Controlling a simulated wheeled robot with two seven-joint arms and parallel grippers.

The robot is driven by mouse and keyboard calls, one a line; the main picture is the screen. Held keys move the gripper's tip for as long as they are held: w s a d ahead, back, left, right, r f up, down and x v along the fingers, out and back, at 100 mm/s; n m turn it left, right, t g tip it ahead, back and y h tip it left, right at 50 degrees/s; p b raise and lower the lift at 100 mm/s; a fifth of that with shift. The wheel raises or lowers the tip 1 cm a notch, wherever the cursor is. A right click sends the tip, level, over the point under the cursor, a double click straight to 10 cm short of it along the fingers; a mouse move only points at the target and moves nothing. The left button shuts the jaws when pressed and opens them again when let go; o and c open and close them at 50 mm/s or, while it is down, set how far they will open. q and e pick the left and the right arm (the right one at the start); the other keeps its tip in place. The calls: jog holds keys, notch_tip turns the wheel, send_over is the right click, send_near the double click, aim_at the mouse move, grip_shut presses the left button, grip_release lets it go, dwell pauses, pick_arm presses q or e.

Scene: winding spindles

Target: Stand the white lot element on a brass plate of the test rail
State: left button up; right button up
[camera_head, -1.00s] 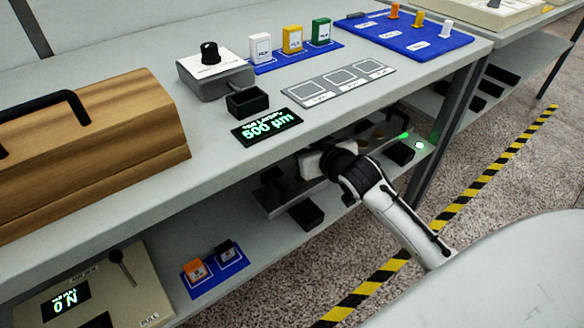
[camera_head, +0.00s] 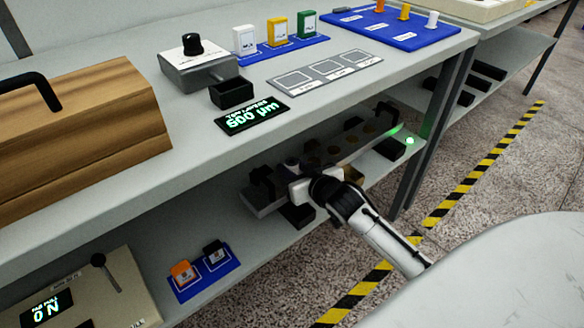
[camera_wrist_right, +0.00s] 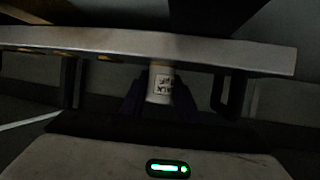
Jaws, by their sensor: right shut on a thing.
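The white lot element (camera_wrist_right: 160,86), with a dark printed label, is between the fingers of my right gripper (camera_wrist_right: 159,98). In the head view my right gripper (camera_head: 297,184) is at the lower shelf, in front of the test rail (camera_head: 262,202), and hides part of it; I cannot make out the element there. Dim brass plates (camera_head: 351,140) lie in a row along the rail. In the right wrist view the rail (camera_wrist_right: 225,52) crosses above the gripper, and the element's top reaches its lower edge; I cannot tell if they touch. My left gripper is not in view.
The worktop (camera_head: 150,195) overhangs the shelf. Dark blocks (camera_head: 388,147) stand by the rail. A blue mat (camera_head: 205,274) with orange and black pieces lies lower left. White, yellow and green labelled pieces (camera_head: 276,32) stand on top.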

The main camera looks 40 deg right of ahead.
jog(key=o, duration=1)
jog(key=shift+o, duration=0.2)
jog(key=p+v, duration=0.3)
jog(key=v, duration=0.9)
jog(key=s+a+f+n+g+y, duration=0.1)
jog(key=s+a+f+g+y, duration=0.1)
jog(key=s+a+f, duration=0.4)
jog(key=s+a+f+n+g+y, duration=0.2)
jog(key=s+a+f, duration=0.3)
jog(key=s+a, duration=0.5)
jog(key=a, duration=0.3)
jog(key=shift+f+y, duration=0.4)
